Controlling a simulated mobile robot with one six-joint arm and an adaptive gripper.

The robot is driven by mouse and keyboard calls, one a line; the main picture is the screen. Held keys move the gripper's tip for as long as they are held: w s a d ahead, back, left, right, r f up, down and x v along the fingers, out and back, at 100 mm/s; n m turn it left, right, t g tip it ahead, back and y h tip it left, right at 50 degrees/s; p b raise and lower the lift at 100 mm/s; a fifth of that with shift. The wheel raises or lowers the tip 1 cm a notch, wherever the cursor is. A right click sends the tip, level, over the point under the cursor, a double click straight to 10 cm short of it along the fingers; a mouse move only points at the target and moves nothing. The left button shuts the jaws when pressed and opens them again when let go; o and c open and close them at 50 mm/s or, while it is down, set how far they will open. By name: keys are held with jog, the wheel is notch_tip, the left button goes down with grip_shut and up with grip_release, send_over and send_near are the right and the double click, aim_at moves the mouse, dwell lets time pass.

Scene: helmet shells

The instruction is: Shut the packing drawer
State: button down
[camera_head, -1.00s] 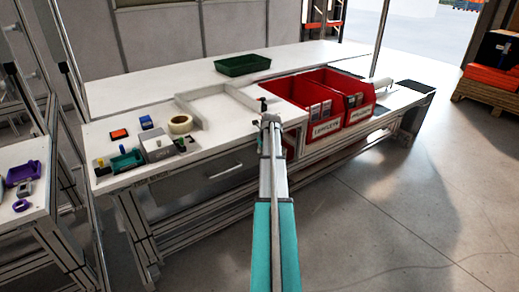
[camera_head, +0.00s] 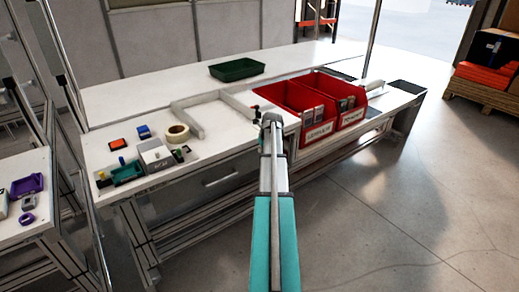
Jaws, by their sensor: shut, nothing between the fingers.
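The packing drawer (camera_head: 208,188) shows as a grey front with a pale bar handle, under the front edge of the white bench (camera_head: 215,150). My arm covers its right end. I cannot tell from this view how far out the drawer stands. My arm reaches forward from the bottom of the picture, and its far end is in front of the bench, to the right of the drawer handle. My gripper is hidden beyond that end, so its fingers and any contact with the drawer do not show.
Two red bins (camera_head: 304,146) stand right of my arm. A green tray (camera_head: 237,70) is at the back. A tape roll (camera_head: 177,133), a grey box (camera_head: 156,154) and small parts lie on the bench's left. Open floor (camera_head: 390,215) lies to the right.

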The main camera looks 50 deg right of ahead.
jog(key=shift+p+v, duration=0.65)
jog(key=shift+v, duration=0.3)
jog(key=w+a+r+n+g+y+p, duration=0.1)
jog(key=w+a+r+n+p, duration=0.15)
jog(key=a+n, duration=0.65)
jog(key=w+a+r+n+p, duration=0.1)
jog(key=w+a+n, duration=0.3)
jog(key=a, duration=1)
jog(key=w+a+r+n+g+y+p, duration=0.1)
jog(key=w+a+r+n+p, duration=0.15)
jog(key=a+n, duration=0.65)
jog(key=s+a+r+n+p, duration=0.1)
jog(key=s+a+n+p, duration=0.1)
jog(key=a+n, duration=0.4)
jog(key=s+a+r+n+g+p, duration=0.1)
jog(key=s+a+n, duration=0.3)
jog(key=a, duration=1.2)
jog(key=s+a+r+n+g+p, duration=0.1)
jog(key=s+a+r+n+p, duration=0.1)
jog(key=a+n, duration=0.5)
jog(key=s+a, duration=0.1)
jog(key=a, duration=0.3)
jog(key=shift+s+r+n+h+p, duration=0.15)
jog(key=shift+r+n+h+p, duration=0.15)
jog(key=shift+h+p, duration=0.1)
